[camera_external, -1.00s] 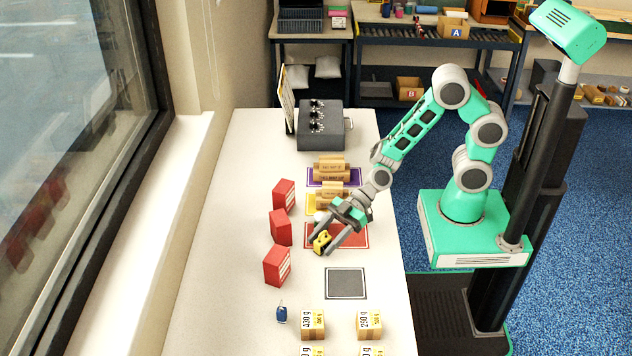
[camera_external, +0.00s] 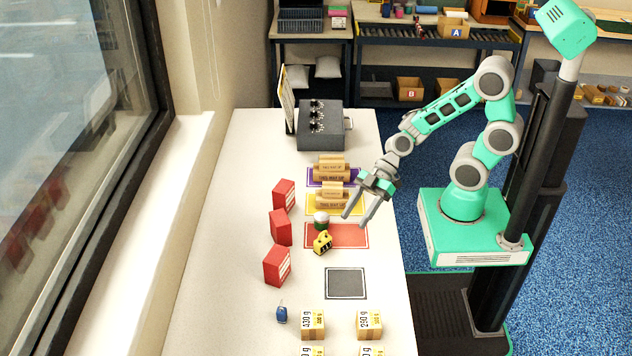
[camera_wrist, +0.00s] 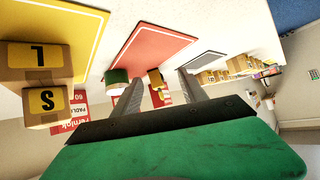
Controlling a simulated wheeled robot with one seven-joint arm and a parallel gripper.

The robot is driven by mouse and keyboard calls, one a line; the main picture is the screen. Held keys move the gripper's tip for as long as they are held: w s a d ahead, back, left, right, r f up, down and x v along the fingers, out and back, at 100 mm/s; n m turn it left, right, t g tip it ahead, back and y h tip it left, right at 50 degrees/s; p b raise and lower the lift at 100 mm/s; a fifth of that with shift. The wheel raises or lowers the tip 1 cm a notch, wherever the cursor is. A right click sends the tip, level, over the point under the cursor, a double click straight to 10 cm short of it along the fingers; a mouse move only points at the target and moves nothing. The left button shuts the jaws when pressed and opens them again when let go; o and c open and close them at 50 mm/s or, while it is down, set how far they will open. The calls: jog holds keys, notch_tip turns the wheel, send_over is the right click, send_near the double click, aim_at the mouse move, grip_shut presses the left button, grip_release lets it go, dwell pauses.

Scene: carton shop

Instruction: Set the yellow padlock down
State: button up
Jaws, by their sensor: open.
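The yellow padlock (camera_external: 323,242) stands at the left edge of the red mat (camera_external: 350,236) on the white table, just in front of a green jar with a white lid (camera_external: 321,221). My gripper (camera_external: 353,217) is open and empty, up and to the right of the padlock and apart from it. In the wrist view the padlock (camera_wrist: 155,80) shows between the two fingers, farther off, beside the green jar (camera_wrist: 116,76). My gripper's fingers (camera_wrist: 160,94) are spread with nothing between them.
Red boxes (camera_external: 281,228) stand in a row left of the mats. Cardboard boxes lie on the yellow mat (camera_external: 312,204) and purple mat (camera_external: 314,183). A grey mat (camera_external: 346,284) is bare. A blue padlock (camera_external: 281,313) and weight boxes (camera_external: 313,325) are at the front.

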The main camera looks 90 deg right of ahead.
jog(key=g+h, duration=0.1)
jog(key=s+d+f+m+g+h, duration=0.1)
jog(key=shift+s+d+h, duration=0.3)
jog(key=d+m+h, duration=0.1)
jog(key=s+d+r+m+g+h, duration=0.1)
jog(key=shift+s+d, duration=0.2)
jog(key=shift+d, duration=0.15)
jog(key=s+d+r+m+g+h+p, duration=0.1)
jog(key=s+d+r+m+h, duration=0.2)
jog(key=d+r+m, duration=0.2)
jog(key=shift+s+d+r+m+h, duration=0.15)
jog(key=shift+s+r+m+h, duration=0.2)
jog(key=shift+r, duration=0.35)
